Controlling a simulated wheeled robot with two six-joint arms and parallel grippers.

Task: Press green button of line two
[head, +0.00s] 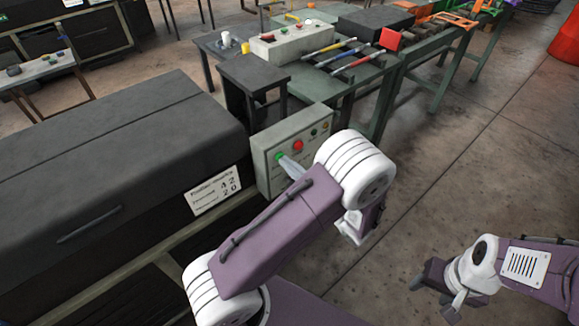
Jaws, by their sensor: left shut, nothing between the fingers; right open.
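A pale control box (265,170) stands at the end of the dark machine, with buttons on its face. A green button (279,157) is at its left and a red button (298,145) is beside it. Labels are too small to read, so I cannot tell which is line two. My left gripper (287,163) is shut and empty, its tip close to the left green button; contact cannot be told. My arm hides the gripper's rear and the box's lower right. My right gripper (440,288) is open and empty, low at the right.
The dark machine (100,150) with a lettered plate (213,190) fills the left. Behind the box are a small dark table (254,72) and a green workbench (350,82) with tools and another button box (290,42).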

